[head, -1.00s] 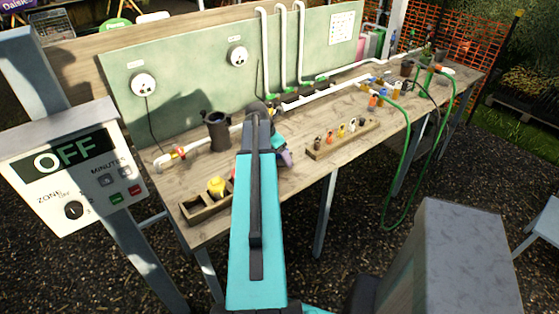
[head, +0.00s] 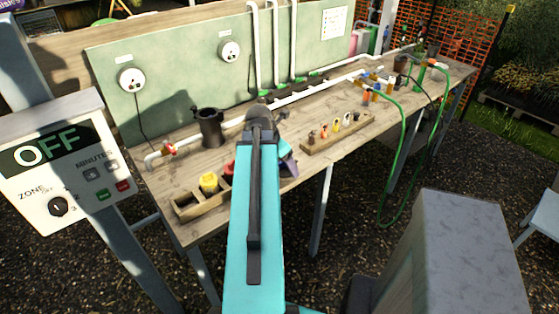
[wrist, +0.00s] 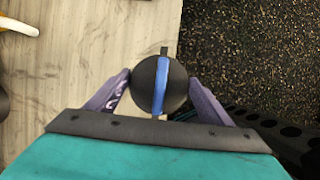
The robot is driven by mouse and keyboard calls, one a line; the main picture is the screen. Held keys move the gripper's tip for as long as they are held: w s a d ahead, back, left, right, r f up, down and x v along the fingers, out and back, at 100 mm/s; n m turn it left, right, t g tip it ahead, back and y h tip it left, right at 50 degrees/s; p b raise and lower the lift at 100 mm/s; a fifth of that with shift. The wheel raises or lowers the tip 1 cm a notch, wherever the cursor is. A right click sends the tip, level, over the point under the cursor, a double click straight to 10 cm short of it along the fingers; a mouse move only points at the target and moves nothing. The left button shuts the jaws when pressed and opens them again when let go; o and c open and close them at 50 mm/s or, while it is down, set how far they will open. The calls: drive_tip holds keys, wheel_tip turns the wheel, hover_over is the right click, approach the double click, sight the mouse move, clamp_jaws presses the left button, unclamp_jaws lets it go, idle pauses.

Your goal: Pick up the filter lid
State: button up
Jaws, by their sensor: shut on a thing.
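The filter lid (wrist: 147,88) shows in the wrist view as a round dark disc with a blue bar across its middle. My gripper (wrist: 158,90) has its two purple fingers on either side of the lid and is shut on it. The lid is over the bench's front edge, with the dark ground to its right. In the head view my teal arm hides the lid, and only a purple part of my gripper (head: 286,165) shows beside the arm. The black filter housing (head: 211,127) stands open-topped on the bench at the left.
The wooden bench (head: 185,180) carries a compartment tray (head: 186,207) holding a yellow piece (head: 208,181), and a rack (head: 338,134) of small coloured fittings. White pipes (head: 330,88) run along the back. A control box (head: 65,165) reading OFF stands at the left. A green hose (head: 405,150) hangs at the right.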

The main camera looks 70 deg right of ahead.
sight(289, 176)
drive_tip(key=shift+s+a+f+b, duration=0.1)
drive_tip(key=shift+s+a+b, duration=0.8)
drive_tip(key=shift+a+b, duration=0.25)
drive_tip(key=shift+d+b, duration=0.2)
drive_tip(key=shift+b, duration=0.95)
drive_tip(key=b, duration=0.6)
drive_tip(key=shift+s+a, duration=0.25)
drive_tip(key=shift+s, duration=0.05)
drive_tip(key=a+b, duration=0.1)
drive_tip(key=b, duration=0.4)
drive_tip(key=shift+s+b, duration=0.3)
drive_tip(key=shift+s+a+r+b, duration=0.15)
drive_tip(key=shift+a+r+b, duration=0.2)
drive_tip(key=shift+b, duration=0.45)
